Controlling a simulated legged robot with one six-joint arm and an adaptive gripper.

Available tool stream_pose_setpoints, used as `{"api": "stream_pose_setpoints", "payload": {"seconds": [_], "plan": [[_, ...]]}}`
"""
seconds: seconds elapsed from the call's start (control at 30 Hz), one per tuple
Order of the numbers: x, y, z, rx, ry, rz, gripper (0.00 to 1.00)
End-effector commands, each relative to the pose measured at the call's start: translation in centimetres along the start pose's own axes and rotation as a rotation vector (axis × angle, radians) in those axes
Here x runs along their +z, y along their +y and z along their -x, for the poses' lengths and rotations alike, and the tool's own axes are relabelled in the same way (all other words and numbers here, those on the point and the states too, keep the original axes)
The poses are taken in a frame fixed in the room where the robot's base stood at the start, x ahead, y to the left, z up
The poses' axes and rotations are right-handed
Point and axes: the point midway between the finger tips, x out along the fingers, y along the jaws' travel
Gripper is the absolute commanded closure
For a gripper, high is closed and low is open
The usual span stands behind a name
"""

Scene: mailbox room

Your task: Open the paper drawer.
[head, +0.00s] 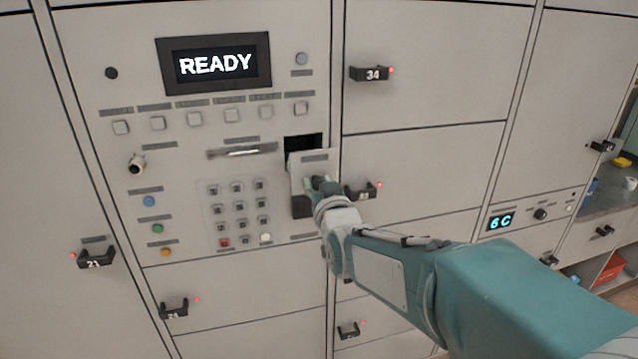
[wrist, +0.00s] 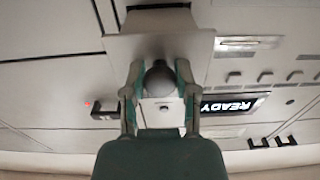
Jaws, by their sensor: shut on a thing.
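The paper drawer (head: 312,163) is a small pale front with a label strip, right of the keypad on the control panel. It stands out from the panel, with a dark opening above and behind it. My gripper (head: 320,185) is at its front; my wrist partly hides the lower part. In the wrist view, the picture is upside down and my gripper (wrist: 158,72) has its two fingers closed around a dark round knob (wrist: 158,84) at the pale drawer front (wrist: 165,46). How far the drawer is out is hard to tell.
The panel carries a READY display (head: 215,64), several buttons and a keypad (head: 238,210). Locker handle 34 (head: 372,73) is above right. Another locker handle (head: 361,191) sits close beside my wrist. A counter (head: 612,194) is at the far right.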

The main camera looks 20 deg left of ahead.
Motion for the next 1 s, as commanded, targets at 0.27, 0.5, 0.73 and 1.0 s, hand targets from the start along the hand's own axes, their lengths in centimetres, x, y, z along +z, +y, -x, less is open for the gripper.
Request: {"api": "stream_pose_setpoints", "payload": {"seconds": [0.27,0.5,0.73,1.0], "plan": [[-0.1,0.3,-0.1,0.007,0.003,-0.003,1.0],[-0.1,0.3,0.0,0.005,0.003,-0.003,0.27],[-0.1,0.3,0.0,0.006,0.003,-0.003,0.27],[-0.2,0.3,2.0,0.006,0.004,-0.003,0.27]]}}
